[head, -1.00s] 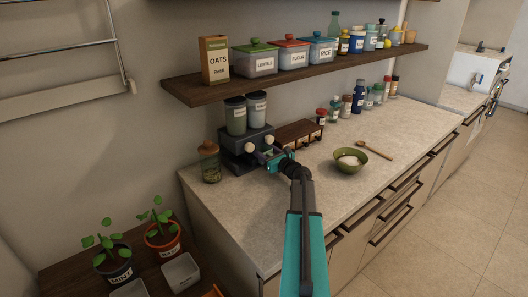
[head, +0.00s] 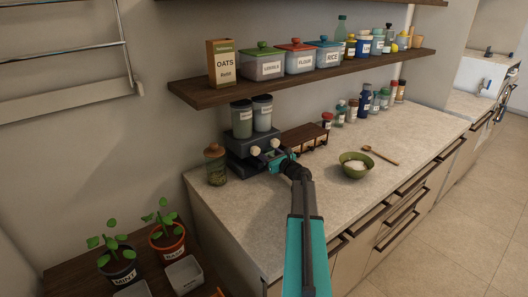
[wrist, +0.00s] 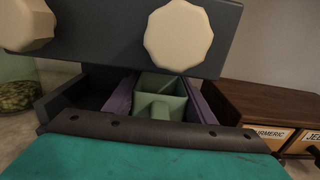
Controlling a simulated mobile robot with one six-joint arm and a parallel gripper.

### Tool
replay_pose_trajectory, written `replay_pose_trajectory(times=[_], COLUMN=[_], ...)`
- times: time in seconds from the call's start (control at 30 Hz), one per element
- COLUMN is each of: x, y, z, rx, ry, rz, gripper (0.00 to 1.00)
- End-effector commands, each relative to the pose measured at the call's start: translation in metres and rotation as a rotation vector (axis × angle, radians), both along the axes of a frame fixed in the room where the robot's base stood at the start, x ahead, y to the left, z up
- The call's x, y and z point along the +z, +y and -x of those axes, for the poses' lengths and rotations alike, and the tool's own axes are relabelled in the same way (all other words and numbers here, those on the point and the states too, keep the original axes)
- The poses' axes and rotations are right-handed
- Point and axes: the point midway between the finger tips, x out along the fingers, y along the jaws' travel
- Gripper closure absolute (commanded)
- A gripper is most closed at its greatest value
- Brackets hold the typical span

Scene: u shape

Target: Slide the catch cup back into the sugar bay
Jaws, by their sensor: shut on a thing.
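A dark dispenser (head: 243,143) stands on the counter against the wall, with two hoppers on top and two pale knobs on its front. The hopper labels are too small to read. My gripper (head: 272,158) is at its right front, low. In the wrist view, the pale green catch cup (wrist: 162,95) sits between the purple fingers of my gripper (wrist: 160,100), which is shut on it. The cup lies below the right knob (wrist: 178,35), at the right bay's opening. How deep it sits is hard to tell. The left bay (wrist: 80,95) looks dark and empty.
A lidded glass jar (head: 216,165) stands close left of the dispenser. A wooden spice rack (head: 305,138) is close on its right. A green bowl (head: 343,165) and wooden spoon (head: 380,155) lie farther right. A shelf (head: 190,91) overhangs the counter.

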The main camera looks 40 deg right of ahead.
Motion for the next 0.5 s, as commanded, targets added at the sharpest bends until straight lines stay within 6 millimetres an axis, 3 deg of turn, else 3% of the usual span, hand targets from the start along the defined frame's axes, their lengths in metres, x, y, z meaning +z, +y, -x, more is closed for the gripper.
replay_pose_trajectory(times=[0.03, 0.07, 0.2, 0.5], x=[0.0003, 0.0003, 0.0002, -0.0002], y=[-0.0001, -0.0001, -0.0001, 0.0], z=[0.0001, 0.0001, 0.0001, 0.0006], rx=[0.0, 0.0, 0.0, 0.0], ry=[0.0, 0.0, 0.0, 0.0], rz=[0.0, 0.0, 0.0, 0.0], gripper=[0.73, 0.49, 0.28, 0.28])
